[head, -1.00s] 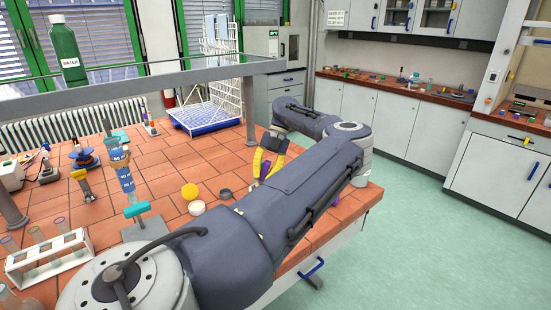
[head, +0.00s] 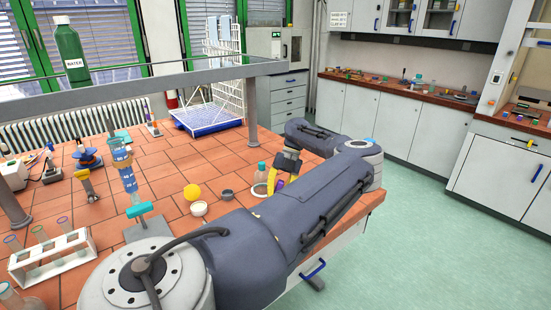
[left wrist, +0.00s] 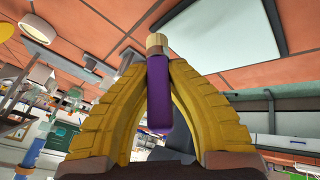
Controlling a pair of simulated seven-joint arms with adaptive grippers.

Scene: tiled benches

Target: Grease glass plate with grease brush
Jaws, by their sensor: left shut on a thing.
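In the left wrist view, my left gripper (left wrist: 158,90) has its yellow fingers closed on a purple handle with a pale tan end, which I take for the grease brush (left wrist: 158,95). In the head view the left gripper (head: 284,182) is low over the bench's right part, partly hidden behind my arm. A bit of purple shows at its fingers. A flat, pale, square plate (left wrist: 240,38) lies on the tiles at the upper right of the wrist view; it looks like the glass plate. I cannot pick it out in the head view. My right gripper is out of view.
Beside the gripper stand a teal-capped bottle (head: 262,171) and a pale ring-shaped item (head: 260,190). A metal shelf post (head: 248,115) rises behind. The back-middle tiles are clear.

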